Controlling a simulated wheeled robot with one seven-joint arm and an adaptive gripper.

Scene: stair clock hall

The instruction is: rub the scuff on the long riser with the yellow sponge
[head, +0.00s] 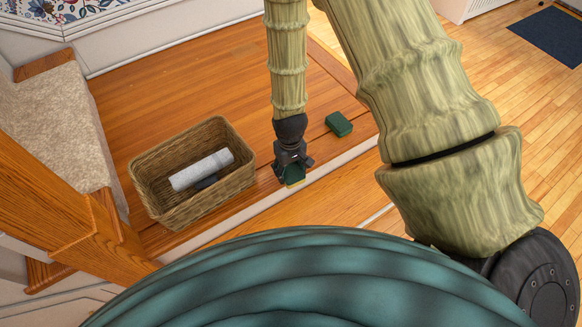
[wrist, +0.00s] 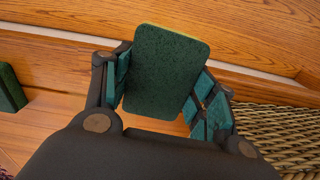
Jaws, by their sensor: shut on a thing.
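My gripper (head: 293,168) is shut on the yellow sponge (head: 295,178), close to the edge of the wooden landing. The sponge's dark green scouring face fills the middle of the wrist view (wrist: 165,70), with a thin yellow edge along its top. The jaw pads (wrist: 118,78) grip its two sides. The long riser (head: 345,159) is the pale band running diagonally below the landing's edge. The sponge is near it; I cannot tell whether they touch. I can make out no scuff in either view.
A wicker basket (head: 150,203) holding a grey-white roll (head: 203,169) stands left of my gripper; its rim shows at the right in the wrist view (wrist: 270,118). A dark green block (head: 339,124) lies on the landing to the right. A wooden post (head: 50,215) stands at far left.

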